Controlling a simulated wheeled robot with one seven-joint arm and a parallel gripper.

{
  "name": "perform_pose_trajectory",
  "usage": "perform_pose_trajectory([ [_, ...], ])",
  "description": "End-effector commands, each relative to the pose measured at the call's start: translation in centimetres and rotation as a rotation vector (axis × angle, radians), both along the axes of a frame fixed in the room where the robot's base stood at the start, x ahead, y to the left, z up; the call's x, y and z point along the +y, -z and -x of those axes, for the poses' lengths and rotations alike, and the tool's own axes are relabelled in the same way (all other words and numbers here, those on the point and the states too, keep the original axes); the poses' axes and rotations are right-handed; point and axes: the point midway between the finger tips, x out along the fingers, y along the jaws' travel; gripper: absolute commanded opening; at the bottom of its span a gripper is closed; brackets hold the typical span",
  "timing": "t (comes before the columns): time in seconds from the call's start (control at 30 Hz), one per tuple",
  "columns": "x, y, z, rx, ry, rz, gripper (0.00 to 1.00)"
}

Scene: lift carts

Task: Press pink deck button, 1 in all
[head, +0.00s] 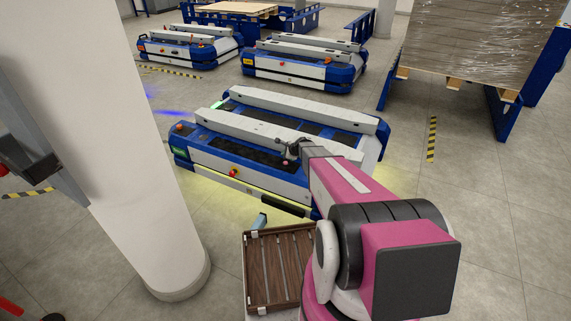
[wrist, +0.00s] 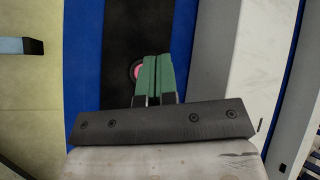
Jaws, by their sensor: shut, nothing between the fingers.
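The pink deck button (wrist: 136,69) shows in the wrist view on the black deck strip, with a dark ring around it. Its right part is hidden behind my green fingers. My gripper (wrist: 153,62) is shut and empty, with its fingertips at the button's right side in that view. I cannot tell whether they touch it.
A red knob (head: 233,172) sits on the cart's near side. A brown slatted tray (head: 273,268) is in front of it. A white pillar (head: 120,150) stands at the left. More carts (head: 305,65) and a wrapped load (head: 470,45) are behind. Floor at the right is clear.

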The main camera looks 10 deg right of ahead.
Motion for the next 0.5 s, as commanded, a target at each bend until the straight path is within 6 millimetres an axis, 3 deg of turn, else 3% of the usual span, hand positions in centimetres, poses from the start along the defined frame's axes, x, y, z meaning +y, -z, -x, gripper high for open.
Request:
perform_pose_trajectory([
  [0.23,0.0,-2.2,0.0,-0.002,0.001,0.0,0.0],
  [0.5,0.0,-2.6,0.0,-0.001,0.001,0.0,0.0],
])
